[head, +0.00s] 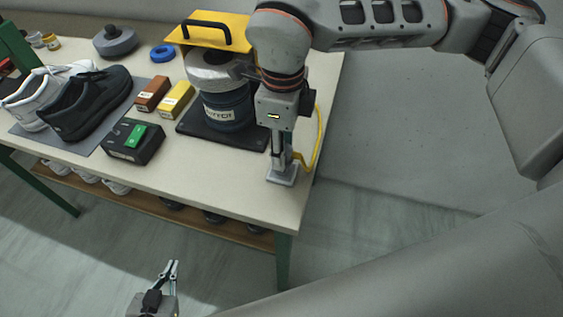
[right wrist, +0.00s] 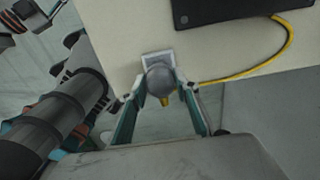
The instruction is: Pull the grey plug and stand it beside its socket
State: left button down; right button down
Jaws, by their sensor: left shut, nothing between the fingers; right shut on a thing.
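The grey plug (right wrist: 160,77) shows in the right wrist view with a short yellow cable end. My right gripper (right wrist: 161,86) is shut on it, one finger on each side. In the head view my right gripper (head: 281,158) points down over the light grey socket (head: 281,177), near the table's front right corner. The socket's plate (right wrist: 157,57) shows behind the plug in the right wrist view. I cannot tell whether the plug is still seated in the socket. My left gripper (head: 172,269) is shut and empty, low in front of the table.
A yellow cable (head: 318,140) loops beside the right gripper at the table edge. A dark base (head: 190,127) with a blue-and-grey machine and yellow top stands behind. A black box with a green switch (head: 135,139), small boxes and shoes lie left. Front table top is bare.

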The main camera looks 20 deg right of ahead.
jog(key=shift+r+p, duration=0.4)
jog(key=shift+r, duration=0.55)
